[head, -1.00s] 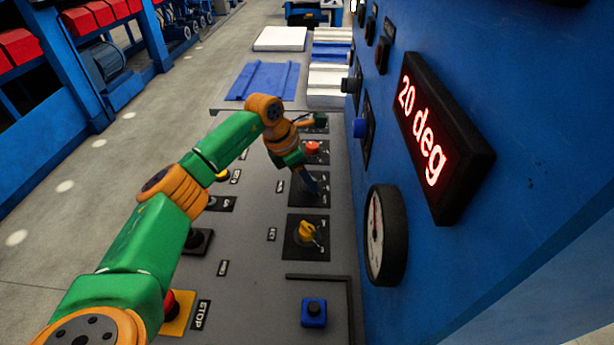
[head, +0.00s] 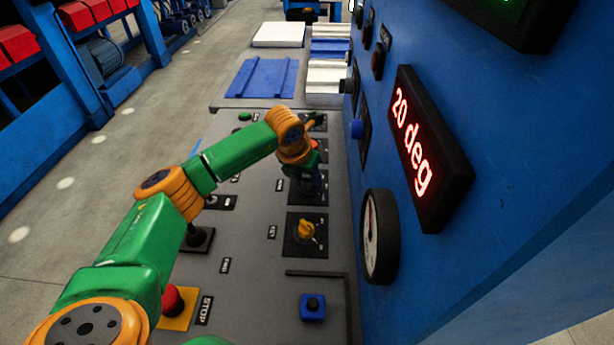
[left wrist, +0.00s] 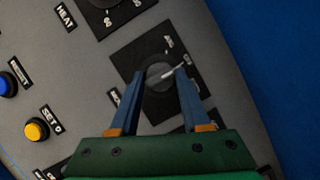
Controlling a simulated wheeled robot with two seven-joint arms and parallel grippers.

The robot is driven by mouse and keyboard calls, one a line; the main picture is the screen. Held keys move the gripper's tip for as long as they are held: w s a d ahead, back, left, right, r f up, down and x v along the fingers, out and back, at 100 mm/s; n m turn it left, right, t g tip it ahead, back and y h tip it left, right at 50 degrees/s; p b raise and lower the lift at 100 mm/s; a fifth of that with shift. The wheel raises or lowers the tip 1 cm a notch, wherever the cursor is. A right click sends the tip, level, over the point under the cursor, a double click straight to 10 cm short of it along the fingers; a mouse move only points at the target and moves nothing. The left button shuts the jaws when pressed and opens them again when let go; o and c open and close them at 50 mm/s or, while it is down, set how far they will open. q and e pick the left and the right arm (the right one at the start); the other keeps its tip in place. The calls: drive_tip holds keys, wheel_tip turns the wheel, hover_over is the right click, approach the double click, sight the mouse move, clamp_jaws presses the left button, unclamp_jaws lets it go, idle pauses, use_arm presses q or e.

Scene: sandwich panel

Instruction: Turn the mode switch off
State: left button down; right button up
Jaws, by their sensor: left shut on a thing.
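The mode switch is a dark rotary knob (left wrist: 160,77) with a pale pointer on a square black plate (left wrist: 128,58) in the left wrist view. My left gripper (left wrist: 158,74) has its two blue fingers on either side of this knob and is shut on it. The pointer slants toward the right of that view. A label beside the plate is partly covered by a finger. In the head view my left gripper (head: 312,188) reaches down onto a black plate (head: 295,198) on the grey console and hides most of the knob. My right gripper is not in view.
A yellow key switch (head: 306,231) sits just nearer on the console. A blue panel wall with a "20 deg" display (head: 428,150) and a round gauge (head: 380,236) rises on the right. A red stop button (head: 172,300) and blue button (head: 313,309) are nearer.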

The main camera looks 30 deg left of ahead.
sight(303, 196)
use_arm(q)
drive_tip(key=shift+r+n, duration=0.1)
drive_tip(key=shift+n, duration=0.2)
idle(0.4)
drive_tip(key=shift+c, duration=1.9)
unclamp_jaws()
drive_tip(key=shift+w, duration=0.1)
drive_tip(key=v, duration=0.7)
